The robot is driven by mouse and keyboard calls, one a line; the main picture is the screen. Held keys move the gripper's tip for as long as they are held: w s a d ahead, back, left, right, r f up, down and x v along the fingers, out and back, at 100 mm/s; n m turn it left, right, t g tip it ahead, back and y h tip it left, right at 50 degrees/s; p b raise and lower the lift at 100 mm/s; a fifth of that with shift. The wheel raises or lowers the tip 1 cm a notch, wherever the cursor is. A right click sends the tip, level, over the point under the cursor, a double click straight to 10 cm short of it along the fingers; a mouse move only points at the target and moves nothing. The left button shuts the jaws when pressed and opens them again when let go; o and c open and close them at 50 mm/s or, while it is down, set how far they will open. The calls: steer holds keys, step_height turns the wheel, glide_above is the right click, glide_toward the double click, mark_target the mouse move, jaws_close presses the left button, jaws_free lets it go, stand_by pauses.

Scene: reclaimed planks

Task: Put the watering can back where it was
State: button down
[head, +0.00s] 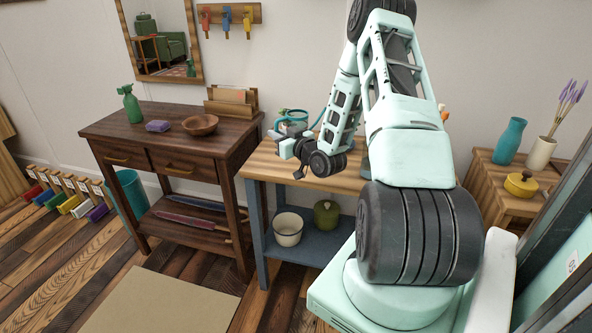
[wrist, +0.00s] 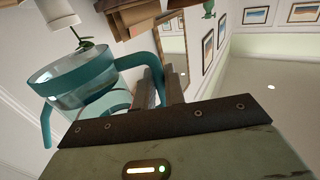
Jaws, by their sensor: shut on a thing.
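The teal watering can (wrist: 85,67) has a wide open rim and a curved handle. My gripper (wrist: 160,88) is shut on that handle, and the can's body hangs to the left of the fingers in the wrist view. In the head view part of the can (head: 292,116) shows at the back left of the wooden-topped bench (head: 268,163), partly hidden by my gripper (head: 291,148). I cannot tell whether the can touches the bench top.
A dark console table (head: 160,126) at the left holds a green spray bottle (head: 131,104), a purple sponge (head: 157,126), a wooden bowl (head: 200,124) and a letter rack (head: 232,102).

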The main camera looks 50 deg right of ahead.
steer(key=shift+d+f, duration=0.15)
steer(key=shift+f, duration=4.65)
steer(key=shift+f, duration=0.15)
steer(key=c, duration=1.5)
jaws_free()
